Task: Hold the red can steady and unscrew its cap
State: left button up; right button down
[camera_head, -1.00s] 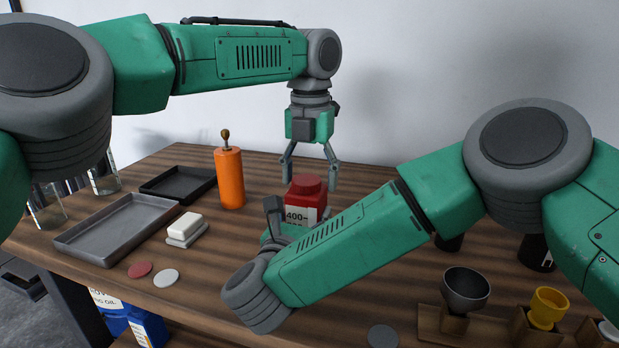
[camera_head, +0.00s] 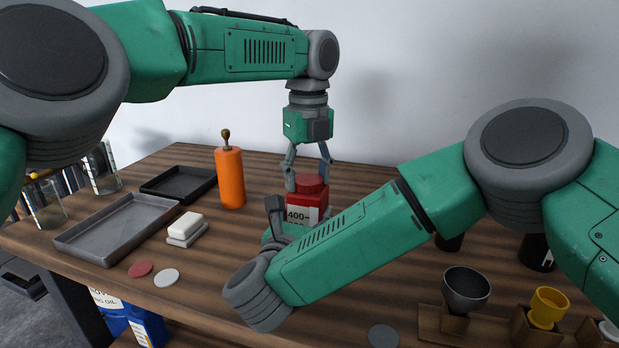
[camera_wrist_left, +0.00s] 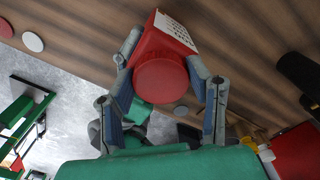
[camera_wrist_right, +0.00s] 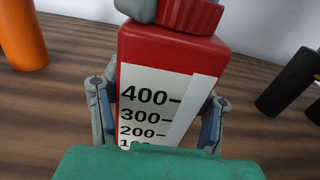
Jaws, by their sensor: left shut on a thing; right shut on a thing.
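The red can (camera_head: 305,201) stands upright on the table, with a white label marked 400, 300 and 200 in the right wrist view (camera_wrist_right: 135,75). Its round red cap (camera_head: 313,184) is on top and also shows in the left wrist view (camera_wrist_left: 162,81). My left gripper (camera_head: 308,178) points down from above and is shut on the cap, a finger on each side. My right gripper (camera_wrist_right: 157,108) is shut on the can's body, fingers on both sides. In the head view my right forearm hides the can's lower part and most of that gripper.
An orange bottle (camera_head: 230,180) stands left of the can. A grey tray (camera_head: 105,255), a black tray (camera_head: 160,192) and a white block (camera_head: 184,222) lie farther left. A dark cup (camera_head: 467,288) and a yellow cup (camera_head: 548,306) stand at the front right.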

pick_arm(q)
jog(key=n, duration=0.7)
jog(key=shift+d+n, duration=0.25)
jog(key=shift+n, duration=0.05)
pick_arm(e)
jog(key=shift+s+a, duration=0.2)
jog(key=shift+a, duration=0.2)
pick_arm(q)
jog(key=n, duration=0.7)
jog(key=shift+a, duration=0.15)
jog(key=n, duration=0.4)
jog(key=shift+n, duration=0.4)
pick_arm(e)
jog(key=shift+f, duration=0.1)
pick_arm(q)
jog(key=n, duration=0.5)
jog(key=shift+s+a+n, duration=0.1)
jog(key=shift+a+n, duration=0.1)
jog(key=shift+n, duration=0.2)
pick_arm(e)
jog(key=shift+d, duration=0.1)
pick_arm(q)
jog(key=o, duration=1.3)
jog(key=shift+a+r, duration=0.1)
pick_arm(e)
jog(key=shift+d, duration=0.1)
pick_arm(q)
jog(key=shift+r, duration=0.1)
